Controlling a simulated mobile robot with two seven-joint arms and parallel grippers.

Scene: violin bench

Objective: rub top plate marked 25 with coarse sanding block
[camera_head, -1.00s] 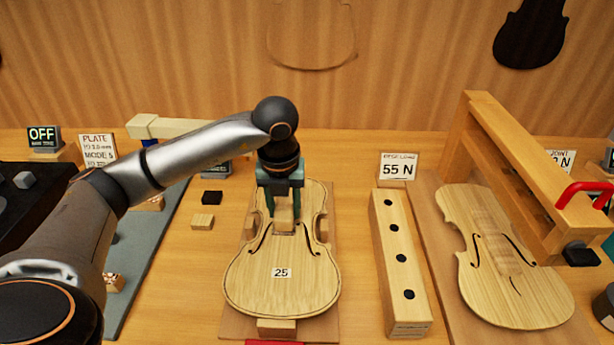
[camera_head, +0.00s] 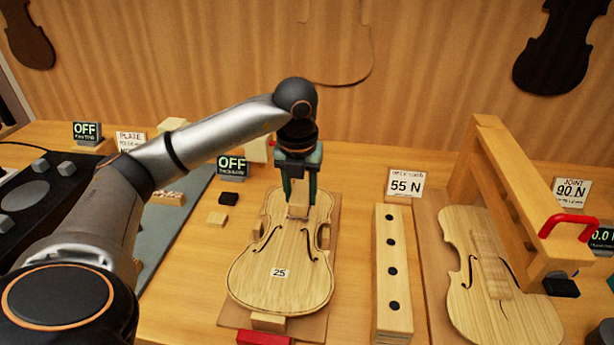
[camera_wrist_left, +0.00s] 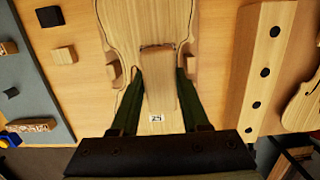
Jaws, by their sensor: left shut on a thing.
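The violin top plate marked 25 (camera_head: 262,282) lies on a wooden board (camera_head: 318,318) in the middle of the bench, its label toward me. It also shows in the left wrist view (camera_wrist_left: 125,22). My left gripper (camera_head: 299,205) points down over the plate's upper half. It is shut on a wooden block (camera_wrist_left: 158,82), which looks like a sanding block, with a dark edge at its far end. The block is at or just above the plate; I cannot tell whether it touches. My right gripper is not in view.
A small wood block (camera_head: 217,220) and a black block (camera_head: 228,199) lie left of the plate. A long bar with black dots (camera_head: 393,300) and a second violin plate (camera_head: 462,232) under a wooden frame (camera_head: 530,190) stand to the right.

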